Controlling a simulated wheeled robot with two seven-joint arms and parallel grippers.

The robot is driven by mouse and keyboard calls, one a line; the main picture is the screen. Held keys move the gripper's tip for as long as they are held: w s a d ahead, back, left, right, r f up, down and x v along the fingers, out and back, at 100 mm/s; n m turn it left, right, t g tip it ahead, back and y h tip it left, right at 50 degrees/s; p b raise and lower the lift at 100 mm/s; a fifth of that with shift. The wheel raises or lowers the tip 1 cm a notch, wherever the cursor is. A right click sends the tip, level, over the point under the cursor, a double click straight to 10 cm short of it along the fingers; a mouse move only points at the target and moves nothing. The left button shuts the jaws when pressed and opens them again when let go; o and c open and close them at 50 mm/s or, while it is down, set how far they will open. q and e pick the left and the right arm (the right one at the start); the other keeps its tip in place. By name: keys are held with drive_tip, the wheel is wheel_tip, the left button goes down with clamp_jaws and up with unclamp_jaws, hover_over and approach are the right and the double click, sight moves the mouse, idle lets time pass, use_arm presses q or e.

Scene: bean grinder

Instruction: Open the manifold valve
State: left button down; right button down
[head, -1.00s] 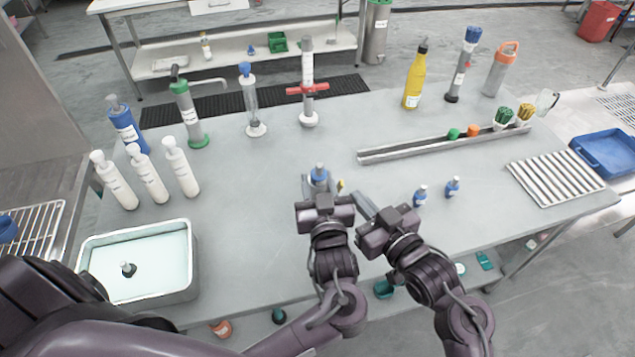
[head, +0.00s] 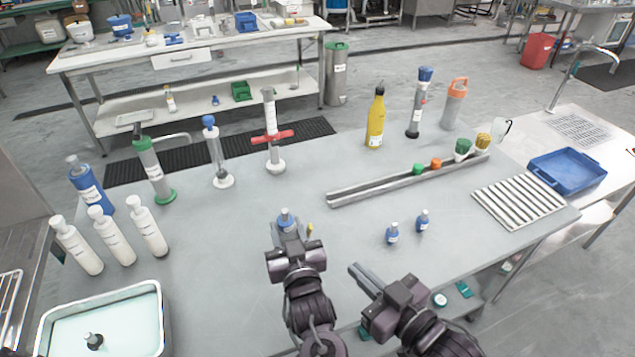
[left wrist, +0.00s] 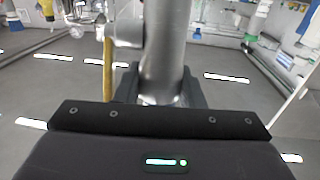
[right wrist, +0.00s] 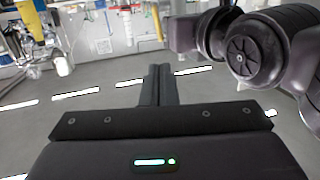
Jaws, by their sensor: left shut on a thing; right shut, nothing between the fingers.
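A small grey metal fitting (head: 284,228) with a blue top and a narrow yellow part (head: 310,230) at its right side stands near the table's front. It looks like the manifold valve, though its shape is partly hidden. My left gripper (head: 287,240) is shut on this fitting from the near side. In the left wrist view its shiny metal body (left wrist: 165,50) rises between the fingers, with the yellow part (left wrist: 108,70) to its left. My right gripper (head: 360,270) is shut and empty, to the right and nearer me, apart from the fitting. Its closed fingers (right wrist: 157,85) show in the right wrist view.
Two small blue bottles (head: 392,233) stand right of the fitting. A metal rail (head: 400,183) lies behind them. A stand with a red crossbar (head: 271,137) is at the back. White bottles (head: 112,240) and a filled tray (head: 158,305) are left.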

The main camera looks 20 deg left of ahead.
drive_tip(key=c, duration=1.6)
unclamp_jaws()
drive_tip(key=shift+o, duration=1)
drive_tip(key=shift+w+a+r, duration=0.1)
drive_tip(key=n+g, duration=1.5)
drive_tip(key=n, duration=0.2)
approach(309, 231)
drive_tip(key=w+x, duration=0.1)
drive_tip(key=x, duration=0.6)
drive_tip(key=shift+a+f+h, duration=0.3)
drive_tip(key=shift+a+h, duration=0.1)
drive_tip(key=shift+c, duration=0.3)
